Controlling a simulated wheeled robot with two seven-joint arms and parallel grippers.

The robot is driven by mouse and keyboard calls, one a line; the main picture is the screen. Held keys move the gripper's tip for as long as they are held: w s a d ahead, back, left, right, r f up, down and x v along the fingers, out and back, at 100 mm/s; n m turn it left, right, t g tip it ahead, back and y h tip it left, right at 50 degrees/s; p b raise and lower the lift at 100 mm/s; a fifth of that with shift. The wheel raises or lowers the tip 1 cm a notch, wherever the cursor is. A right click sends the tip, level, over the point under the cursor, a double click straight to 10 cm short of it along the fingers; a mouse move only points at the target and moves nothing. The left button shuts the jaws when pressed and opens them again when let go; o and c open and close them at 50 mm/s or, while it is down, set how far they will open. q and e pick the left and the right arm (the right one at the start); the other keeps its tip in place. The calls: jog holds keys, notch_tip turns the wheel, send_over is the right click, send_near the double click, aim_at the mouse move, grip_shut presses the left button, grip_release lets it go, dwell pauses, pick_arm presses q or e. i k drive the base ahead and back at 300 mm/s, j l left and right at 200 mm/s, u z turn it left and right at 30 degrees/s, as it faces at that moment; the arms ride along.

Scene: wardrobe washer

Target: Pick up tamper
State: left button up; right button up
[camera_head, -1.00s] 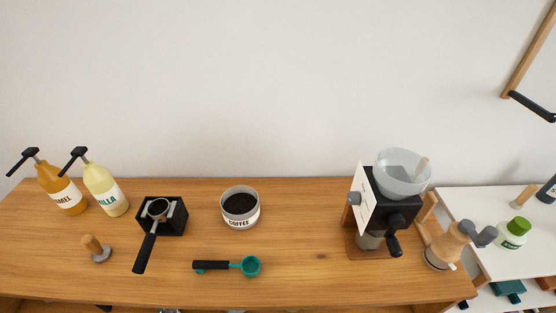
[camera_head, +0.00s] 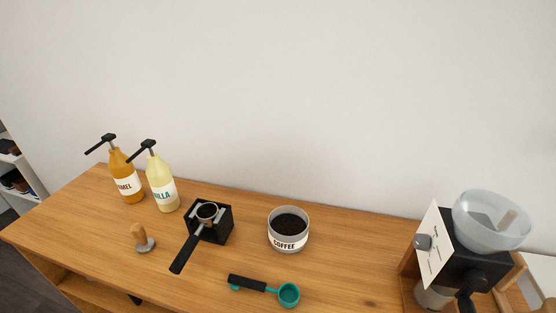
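The tamper (camera_head: 142,239) has a wooden handle and a round grey metal base. It stands upright on the wooden counter (camera_head: 75,215) at the left, near the front edge. It is left of a black portafilter stand and in front of the syrup bottles. Nothing touches it. Neither of my grippers shows in the head view.
A black stand (camera_head: 221,228) holds a portafilter (camera_head: 190,250) with its handle toward the front. Caramel (camera_head: 124,180) and vanilla (camera_head: 162,185) bottles stand behind the tamper. A coffee tin (camera_head: 288,231), a teal scoop (camera_head: 288,294) and a grinder (camera_head: 470,265) lie to the right.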

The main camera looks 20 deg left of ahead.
aim_at(145, 244)
jog(key=u, duration=1.65)
jog(key=j+z, duration=0.1)
jog(key=i+j, duration=0.05)
